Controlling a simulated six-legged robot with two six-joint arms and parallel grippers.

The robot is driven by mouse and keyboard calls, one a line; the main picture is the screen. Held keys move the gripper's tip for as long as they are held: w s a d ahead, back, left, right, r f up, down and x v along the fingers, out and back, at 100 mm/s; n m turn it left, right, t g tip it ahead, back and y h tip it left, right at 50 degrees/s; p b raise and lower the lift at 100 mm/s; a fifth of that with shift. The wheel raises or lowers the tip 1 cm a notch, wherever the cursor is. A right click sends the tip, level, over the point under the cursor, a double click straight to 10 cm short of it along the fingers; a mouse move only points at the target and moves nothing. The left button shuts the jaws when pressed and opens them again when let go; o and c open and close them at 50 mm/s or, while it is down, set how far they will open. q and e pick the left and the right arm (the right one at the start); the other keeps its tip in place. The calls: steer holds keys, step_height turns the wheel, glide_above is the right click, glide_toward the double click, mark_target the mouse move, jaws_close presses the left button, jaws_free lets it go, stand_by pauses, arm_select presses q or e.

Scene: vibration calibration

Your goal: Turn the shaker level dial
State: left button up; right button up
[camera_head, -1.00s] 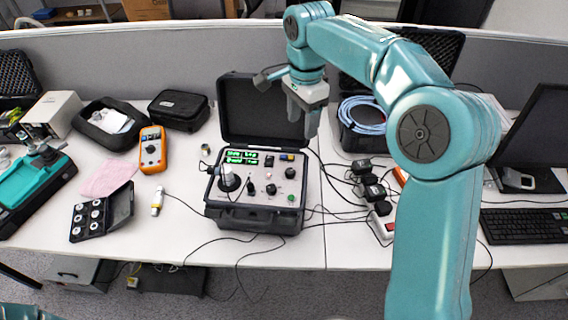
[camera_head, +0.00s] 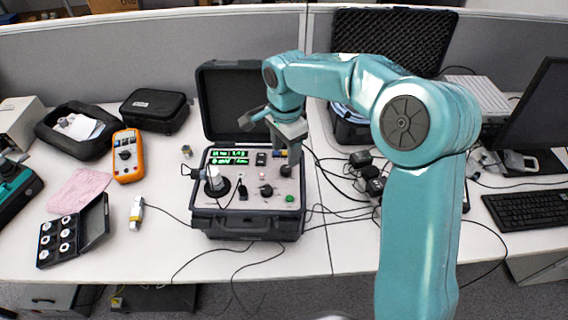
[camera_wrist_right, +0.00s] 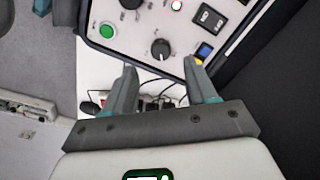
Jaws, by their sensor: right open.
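The shaker unit is an open black case (camera_head: 245,226) with a grey control panel and green displays (camera_head: 230,157). A black dial (camera_head: 286,171) sits at the panel's right side, and the same dial (camera_wrist_right: 160,48) shows in the right wrist view. A second black dial (camera_head: 266,190) is lower on the panel. I cannot read which is labelled shaker level. My right gripper (camera_head: 291,159) is open over the panel's right side. In the right wrist view its fingertips (camera_wrist_right: 160,66) stand either side of the right dial's line, apart from it. My left gripper is out of view.
The raised case lid (camera_head: 245,98) stands just behind the gripper. A round shaker (camera_head: 215,183) stands on the panel's left. Cables and black adapters (camera_head: 370,180) lie right of the case. An orange multimeter (camera_head: 127,157) and a black weight box (camera_head: 70,235) are to the left.

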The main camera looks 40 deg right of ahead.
mark_target(286, 168)
step_height(286, 168, down, 5)
steer(key=shift+s+d, duration=0.1)
steer(key=shift+d, duration=0.05)
steer(key=shift+f, duration=0.65)
steer(key=c, duration=1.1)
